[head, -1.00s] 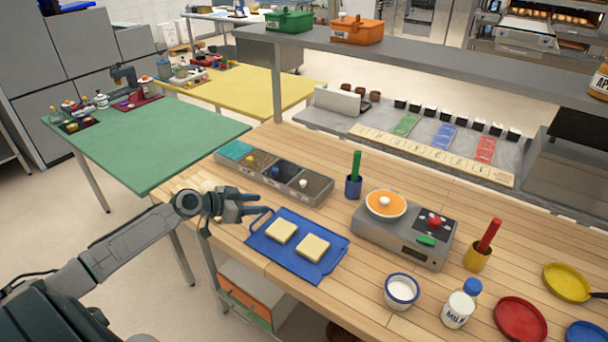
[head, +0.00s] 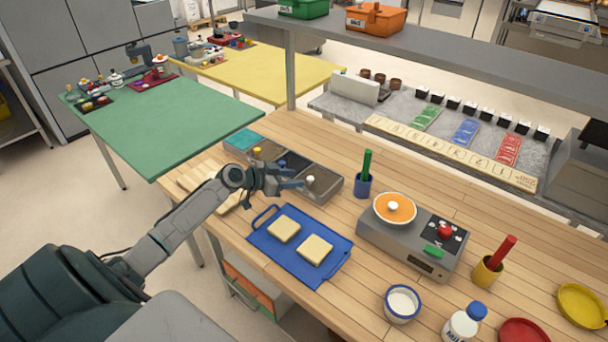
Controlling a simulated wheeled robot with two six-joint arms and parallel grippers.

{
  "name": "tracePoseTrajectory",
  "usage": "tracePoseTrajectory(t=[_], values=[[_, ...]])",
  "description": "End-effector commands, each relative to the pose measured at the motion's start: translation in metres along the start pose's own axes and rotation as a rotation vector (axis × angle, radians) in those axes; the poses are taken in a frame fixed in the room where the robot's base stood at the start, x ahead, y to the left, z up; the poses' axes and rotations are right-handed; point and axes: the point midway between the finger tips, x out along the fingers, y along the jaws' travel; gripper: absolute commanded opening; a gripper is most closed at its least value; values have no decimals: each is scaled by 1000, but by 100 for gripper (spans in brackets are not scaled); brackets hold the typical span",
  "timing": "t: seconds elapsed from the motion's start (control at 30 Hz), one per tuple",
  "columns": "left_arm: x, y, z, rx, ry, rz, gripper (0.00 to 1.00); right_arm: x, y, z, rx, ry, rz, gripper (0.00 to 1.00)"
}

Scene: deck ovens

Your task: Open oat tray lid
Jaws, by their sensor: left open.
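A grey tray unit (head: 328,196) with several compartments stands on the wooden counter. The rightmost compartment has a brownish-grey lid (head: 322,180) with a white knob (head: 310,180). A yellow knob (head: 257,151) shows further left, and a teal section (head: 242,139) is at the left end. No label is readable, so I cannot tell which part holds oats. My left gripper (head: 294,184) is open, in front of the unit, its fingers pointing right toward the white knob. I cannot tell whether they touch it. The gripper hides part of the middle compartments. My right gripper is not in view.
A blue tray (head: 262,251) with two bread slices lies just in front of the gripper. A wooden board (head: 194,178) lies under my left arm. A blue cup (head: 363,186) with a green-handled tool and a hotplate (head: 405,248) with an orange-topped pan stand right.

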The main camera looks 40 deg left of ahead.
Motion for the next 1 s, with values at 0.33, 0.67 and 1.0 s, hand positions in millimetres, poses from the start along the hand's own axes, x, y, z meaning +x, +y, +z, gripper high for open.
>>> tracePoseTrajectory(t=[0.33,0.67,1.0], values=[[41,0,-2,-3,1,-1,41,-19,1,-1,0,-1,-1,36],[47,0,0,1,-1,0,41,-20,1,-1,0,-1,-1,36],[47,0,0,0,-1,0,0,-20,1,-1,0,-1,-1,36]])
